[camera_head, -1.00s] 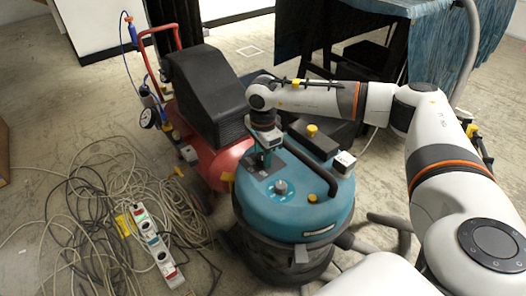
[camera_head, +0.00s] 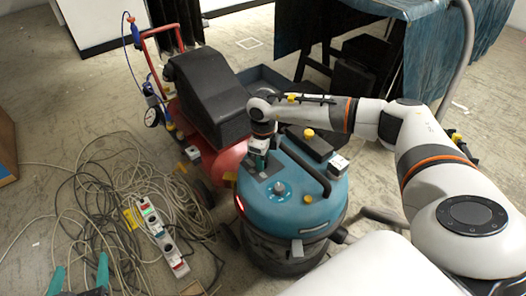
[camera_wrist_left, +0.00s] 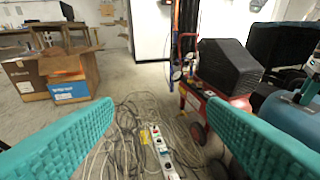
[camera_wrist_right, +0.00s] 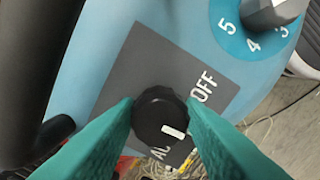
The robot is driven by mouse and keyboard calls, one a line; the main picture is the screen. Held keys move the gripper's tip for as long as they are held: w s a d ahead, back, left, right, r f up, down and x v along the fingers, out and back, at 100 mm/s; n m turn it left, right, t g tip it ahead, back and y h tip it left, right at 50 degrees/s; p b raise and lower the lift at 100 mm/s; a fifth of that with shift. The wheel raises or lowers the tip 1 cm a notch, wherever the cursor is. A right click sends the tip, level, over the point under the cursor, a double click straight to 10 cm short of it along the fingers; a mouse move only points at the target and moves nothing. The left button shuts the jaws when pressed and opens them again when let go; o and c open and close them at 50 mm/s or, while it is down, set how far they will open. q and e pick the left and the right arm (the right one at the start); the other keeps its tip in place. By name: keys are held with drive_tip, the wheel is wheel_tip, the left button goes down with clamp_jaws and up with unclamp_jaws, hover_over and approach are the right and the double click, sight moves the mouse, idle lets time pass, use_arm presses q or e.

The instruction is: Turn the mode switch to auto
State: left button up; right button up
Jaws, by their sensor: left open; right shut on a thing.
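The mode switch (camera_wrist_right: 158,112) is a round black knob with a white mark, on a grey panel of the blue vacuum lid (camera_head: 300,215). In the right wrist view its mark points to the lower right. The word OFF (camera_wrist_right: 203,86) is at the upper right, and partly covered letters starting with A (camera_wrist_right: 160,152) are below the knob. My right gripper (camera_wrist_right: 160,122) is shut on the knob, a finger on each side. In the head view it comes down on the lid (camera_head: 259,163). My left gripper (camera_head: 82,280) is open and empty at the bottom left, above the floor.
A second dial with numbers (camera_wrist_right: 262,22) is near the switch. A black handle (camera_head: 308,172) crosses the lid. A red compressor (camera_head: 222,160) stands behind. Tangled cables (camera_head: 95,215) and a power strip (camera_head: 160,235) lie on the floor at left. Cardboard boxes (camera_wrist_left: 60,75) stand farther off.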

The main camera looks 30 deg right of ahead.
drive_tip(key=m+p, duration=0.2)
drive_tip(key=m, duration=0.1)
drive_tip(key=shift+r, duration=0.15)
drive_tip(key=m+p, duration=0.2)
drive_tip(key=m, duration=0.1)
drive_tip(key=shift+s+a+m, duration=0.1)
drive_tip(key=shift+m, duration=0.2)
use_arm(q)
drive_tip(key=s+a+f+g+y+p, duration=0.1)
drive_tip(key=s+a+f+g+y, duration=0.2)
drive_tip(key=s+g, duration=0.35)
drive_tip(key=s+a+f+g+p, duration=0.1)
drive_tip(key=s+a+f+g, duration=0.1)
drive_tip(key=s+f+g, duration=0.45)
use_arm(e)
drive_tip(key=shift+m, duration=1.3)
drive_tip(key=m+p, duration=0.2)
drive_tip(key=m, duration=0.1)
use_arm(q)
wheel_tip(320, 180, down, 9)
drive_tip(key=t, duration=0.1)
drive_tip(key=shift+w+r+n+p, duration=0.15)
drive_tip(key=shift+w+n+p, duration=0.15)
drive_tip(key=shift+w, duration=0.05)
use_arm(e)
drive_tip(key=shift+m, duration=0.3)
use_arm(q)
drive_tip(key=shift+d, duration=0.1)
